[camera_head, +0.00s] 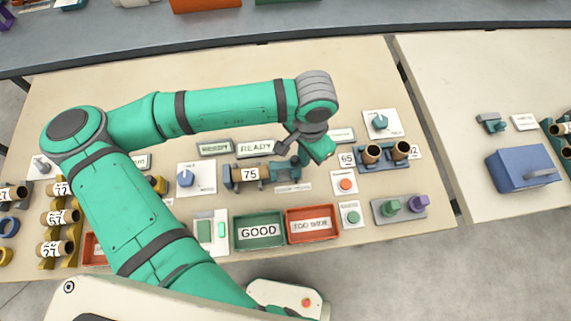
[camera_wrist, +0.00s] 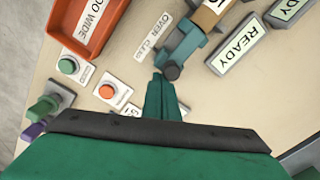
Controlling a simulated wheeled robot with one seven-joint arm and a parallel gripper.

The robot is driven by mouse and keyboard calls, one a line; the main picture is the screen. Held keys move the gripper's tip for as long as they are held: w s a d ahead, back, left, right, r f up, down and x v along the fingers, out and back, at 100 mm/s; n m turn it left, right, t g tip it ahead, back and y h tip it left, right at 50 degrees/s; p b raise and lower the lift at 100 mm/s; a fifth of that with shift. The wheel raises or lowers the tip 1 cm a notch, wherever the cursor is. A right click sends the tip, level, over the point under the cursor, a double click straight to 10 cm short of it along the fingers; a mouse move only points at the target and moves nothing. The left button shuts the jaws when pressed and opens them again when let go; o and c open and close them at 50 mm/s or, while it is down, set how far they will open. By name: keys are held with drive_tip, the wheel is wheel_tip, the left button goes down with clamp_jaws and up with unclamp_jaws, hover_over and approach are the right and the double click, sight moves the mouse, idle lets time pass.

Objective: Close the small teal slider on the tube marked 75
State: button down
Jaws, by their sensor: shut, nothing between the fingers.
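The tube marked 75 (camera_head: 250,174) lies in a blue-grey holder on the bench, in front of the READY signs. A teal slider block (camera_head: 286,171) sits at the right end of the tube. In the wrist view the teal slider (camera_wrist: 184,42) has a dark round knob (camera_wrist: 171,72) at its near end. The tube (camera_wrist: 208,14) is cut off by the top edge there. My gripper (camera_wrist: 158,78) is shut and empty, its tips just beside the knob; I cannot tell if they touch. In the head view my gripper (camera_head: 322,150) is right of the slider, its fingertips mostly hidden.
An orange push button (camera_head: 345,184) stands close to the right, and a rack of tubes (camera_head: 385,155) beyond it. The READY sign (camera_head: 256,146) is behind the holder. The GOOD tray (camera_head: 258,246) and TOO WIDE tray (camera_head: 313,238) lie in front.

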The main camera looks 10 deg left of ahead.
drive_tip(key=shift+s+a, duration=0.2)
drive_tip(key=shift+a, duration=0.4)
drive_tip(key=shift+s+a, duration=0.2)
drive_tip(key=shift+a, duration=0.35)
drive_tip(key=shift+d, duration=0.1)
idle(1.3)
drive_tip(key=shift+w+d, duration=0.15)
drive_tip(key=shift+d, duration=0.3)
wheel_tip(320, 180, up, 7)
idle(0.9)
idle(0.6)
